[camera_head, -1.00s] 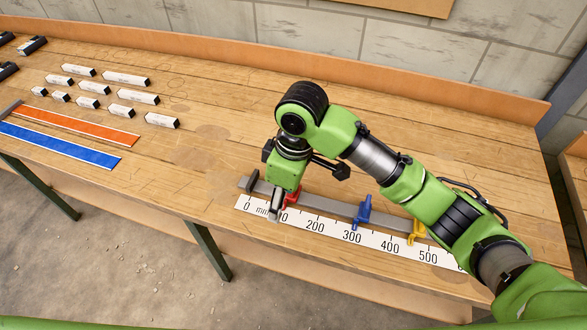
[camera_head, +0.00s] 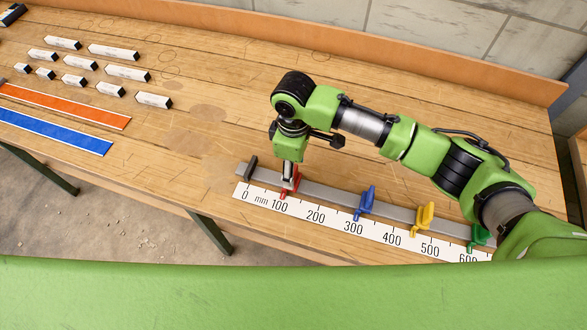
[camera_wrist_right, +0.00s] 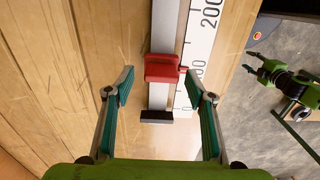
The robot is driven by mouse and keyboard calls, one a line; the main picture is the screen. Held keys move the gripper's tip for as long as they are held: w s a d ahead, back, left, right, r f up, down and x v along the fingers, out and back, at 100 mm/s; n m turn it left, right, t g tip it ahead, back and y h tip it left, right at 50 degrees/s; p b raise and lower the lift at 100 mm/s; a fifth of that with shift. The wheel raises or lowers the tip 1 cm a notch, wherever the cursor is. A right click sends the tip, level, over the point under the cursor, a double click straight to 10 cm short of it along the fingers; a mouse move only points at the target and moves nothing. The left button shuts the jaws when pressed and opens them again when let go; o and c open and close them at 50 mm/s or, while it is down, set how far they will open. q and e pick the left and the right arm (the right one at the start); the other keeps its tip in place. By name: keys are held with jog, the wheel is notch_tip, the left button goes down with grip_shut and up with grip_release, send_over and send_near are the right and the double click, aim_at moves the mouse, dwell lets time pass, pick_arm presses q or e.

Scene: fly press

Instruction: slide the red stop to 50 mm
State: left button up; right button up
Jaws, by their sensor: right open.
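The red stop (camera_head: 296,172) sits on the grey bar (camera_head: 325,194), partly hidden by my right gripper; its pointer is near the 100 mark of the white scale (camera_head: 335,228). My right gripper (camera_head: 288,182) points down over it. In the right wrist view the red stop (camera_wrist_right: 162,68) lies between and just beyond the spread fingertips of that gripper (camera_wrist_right: 159,78), with no finger clearly touching it. My left gripper (camera_wrist_right: 249,61) shows small at the right of the wrist view, away from the bar, its tips apart.
A black end piece (camera_head: 251,167) closes the bar's zero end. A blue stop (camera_head: 366,201), a yellow stop (camera_head: 424,216) and a green stop (camera_head: 479,236) stand farther along. Several white blocks (camera_head: 113,52), an orange strip (camera_head: 70,106) and a blue strip (camera_head: 55,132) lie at left.

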jog(key=shift+s+f, duration=0.1)
jog(key=shift+f, duration=1.15)
jog(key=shift+c, duration=1.2)
grip_shut()
jog(key=shift+a, duration=0.25)
jog(key=a, duration=0.1)
jog(key=w+a, duration=0.1)
jog(key=a, duration=0.1)
jog(key=a+b, duration=0.1)
jog(key=shift+w+a, duration=0.25)
jog(key=shift+w, duration=0.05)
pick_arm(q)
jog(key=shift+w+f, duration=0.4)
pick_arm(e)
jog(key=shift+d, duration=0.1)
